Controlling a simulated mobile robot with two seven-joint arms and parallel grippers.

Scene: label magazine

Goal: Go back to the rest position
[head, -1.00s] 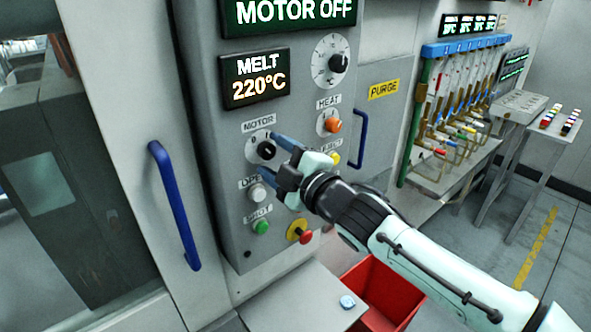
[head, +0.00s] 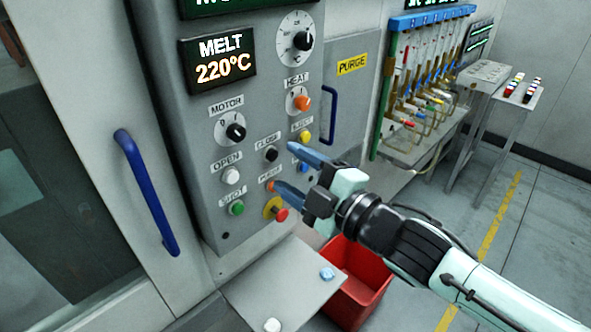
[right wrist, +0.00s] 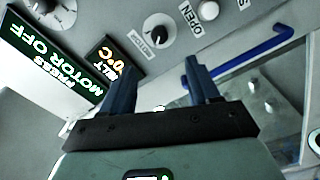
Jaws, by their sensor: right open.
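My right gripper (head: 284,167) is open and empty in front of the grey control panel (head: 190,125), over its lower right buttons in the head view. It looks apart from the panel, though the exact gap is hard to tell. The black motor knob (head: 235,132) is left of the fingertips. In the right wrist view the two blue fingers (right wrist: 157,75) stand apart with nothing between them, and the motor knob (right wrist: 159,32) shows beyond them. My left gripper is not in view.
A blue door handle (head: 147,190) stands out at the left, and another blue handle (head: 329,115) is right of the panel. A grey shelf (head: 265,285) and a red bin (head: 355,285) are below. The display (right wrist: 50,60) reads MOTOR OFF.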

